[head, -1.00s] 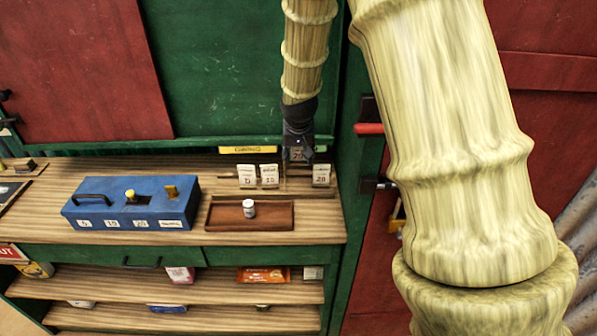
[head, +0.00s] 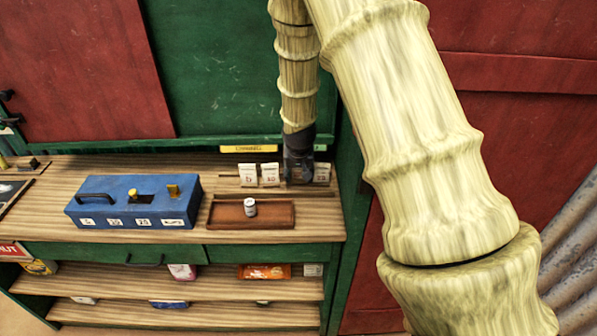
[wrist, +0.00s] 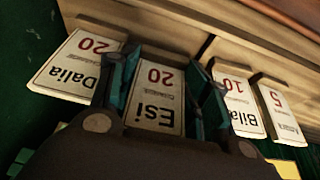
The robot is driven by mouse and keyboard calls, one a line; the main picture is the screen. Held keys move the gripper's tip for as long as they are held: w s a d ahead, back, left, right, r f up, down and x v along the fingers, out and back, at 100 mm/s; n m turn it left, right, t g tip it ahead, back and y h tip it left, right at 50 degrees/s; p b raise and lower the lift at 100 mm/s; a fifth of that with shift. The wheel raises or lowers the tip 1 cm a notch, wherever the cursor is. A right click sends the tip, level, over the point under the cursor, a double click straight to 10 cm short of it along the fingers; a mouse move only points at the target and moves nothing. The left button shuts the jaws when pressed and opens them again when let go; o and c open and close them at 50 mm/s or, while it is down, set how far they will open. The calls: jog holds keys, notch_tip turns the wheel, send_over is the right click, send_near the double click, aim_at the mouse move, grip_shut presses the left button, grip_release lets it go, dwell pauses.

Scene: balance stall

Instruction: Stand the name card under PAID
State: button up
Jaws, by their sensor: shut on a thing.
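My gripper (head: 299,178) is low over the back of the counter. In the wrist view my gripper (wrist: 158,95) is shut on a white name card (wrist: 157,98) reading "Esi 20", between its dark teal fingers. The head view hides this card behind the gripper. It is in the row between Dalia's card (wrist: 75,65), marked 20, and Bilal's card (wrist: 240,105), marked 10. I cannot tell whether its foot touches the wooden rail (wrist: 190,35). A yellow label (head: 248,149) is on the wall behind; its word is too blurred to read.
A card marked 5 (wrist: 282,112) stands beyond Bilal's. A brown tray (head: 225,222) holding a small white-topped weight (head: 250,207) lies in front of the cards. A blue box (head: 100,205) stands to the left. Bare counter (head: 55,215) shows left of it.

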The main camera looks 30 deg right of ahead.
jog(key=shift+f, duration=0.3)
jog(key=shift+f, duration=0.25)
jog(key=o, duration=0.8)
jog(key=shift+r, duration=0.1)
jog(key=shift+r, duration=0.7)
jog(key=shift+b+v, duration=1.05)
jog(key=shift+v, duration=4.75)
jog(key=shift+a, duration=0.1)
